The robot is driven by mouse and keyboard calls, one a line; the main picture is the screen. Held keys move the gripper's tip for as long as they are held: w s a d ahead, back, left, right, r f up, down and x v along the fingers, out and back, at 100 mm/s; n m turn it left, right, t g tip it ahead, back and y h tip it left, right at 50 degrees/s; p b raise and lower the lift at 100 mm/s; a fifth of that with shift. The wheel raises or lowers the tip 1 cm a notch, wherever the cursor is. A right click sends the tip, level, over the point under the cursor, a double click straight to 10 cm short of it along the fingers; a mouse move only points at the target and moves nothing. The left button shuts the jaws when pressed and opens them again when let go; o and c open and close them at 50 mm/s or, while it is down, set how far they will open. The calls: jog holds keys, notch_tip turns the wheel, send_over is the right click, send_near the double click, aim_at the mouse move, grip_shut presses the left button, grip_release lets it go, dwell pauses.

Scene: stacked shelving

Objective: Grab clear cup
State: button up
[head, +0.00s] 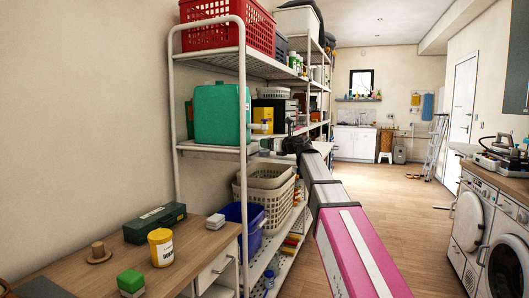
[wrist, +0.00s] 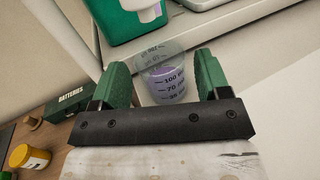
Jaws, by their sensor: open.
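The clear cup (wrist: 163,92) shows in the wrist view, see-through with dark measuring marks and a purple tint low down. It sits between the two green fingers of my gripper (wrist: 162,62), which are open with a gap to the cup on both sides. The black gripper body hides the cup's lower end. In the head view my gripper (head: 297,145) is a dark shape beside the shelving at middle-shelf height. I cannot make out the cup there.
A green container (head: 222,115) with a white spout stands on the middle shelf. A red crate (head: 228,30) is above it. Light baskets (head: 266,195) stand below. A wooden desk (head: 190,240) holds a green box and a yellow tub.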

jog(key=x, duration=0.4)
jog(key=shift+w+a+f, duration=0.2)
jog(key=shift+a, duration=0.1)
jog(key=shift+c, duration=0.4)
jog(key=c, duration=0.7)
jog(key=shift+r, duration=0.1)
